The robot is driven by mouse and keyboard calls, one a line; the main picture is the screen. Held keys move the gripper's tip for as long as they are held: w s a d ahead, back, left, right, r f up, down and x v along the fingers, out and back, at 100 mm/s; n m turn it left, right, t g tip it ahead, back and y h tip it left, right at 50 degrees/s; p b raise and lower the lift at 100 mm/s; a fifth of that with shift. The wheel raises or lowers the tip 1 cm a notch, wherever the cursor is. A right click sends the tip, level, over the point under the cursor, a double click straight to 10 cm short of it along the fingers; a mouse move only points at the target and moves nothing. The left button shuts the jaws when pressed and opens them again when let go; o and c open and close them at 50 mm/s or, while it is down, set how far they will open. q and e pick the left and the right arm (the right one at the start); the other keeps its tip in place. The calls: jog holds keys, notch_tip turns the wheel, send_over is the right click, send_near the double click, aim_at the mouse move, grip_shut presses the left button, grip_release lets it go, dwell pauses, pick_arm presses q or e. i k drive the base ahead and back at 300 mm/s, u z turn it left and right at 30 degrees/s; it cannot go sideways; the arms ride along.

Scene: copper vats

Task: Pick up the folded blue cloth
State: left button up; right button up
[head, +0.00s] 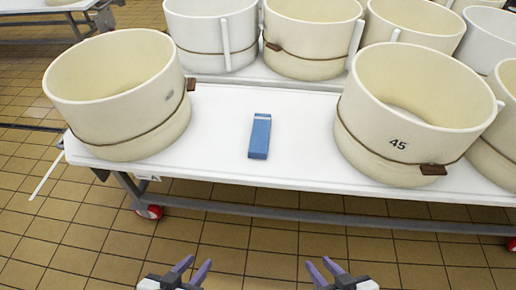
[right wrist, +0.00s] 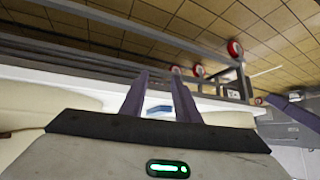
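The folded blue cloth (head: 260,137) lies on the white table top (head: 220,160) in the head view, in the gap between two cream vats. It also shows small between my fingers in the right wrist view (right wrist: 159,109). My left gripper (head: 192,268) is at the bottom of the head view, in front of the table and well short of the cloth. Its fingers are apart and empty. My right gripper (head: 324,268) is at the bottom too, to the right of the left one. Its fingers are apart with nothing between them; it also shows in the right wrist view (right wrist: 162,88).
A cream vat (head: 115,85) stands left of the cloth and another cream vat (head: 405,95), marked 45, stands right of it. More vats (head: 310,35) stand behind. The table has red-wheeled legs (head: 150,212). Tiled floor (head: 240,235) lies open in front.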

aim_at(259, 144)
jog(key=u, duration=0.6)
jog(key=i, duration=0.65)
jog(key=z, duration=1.85)
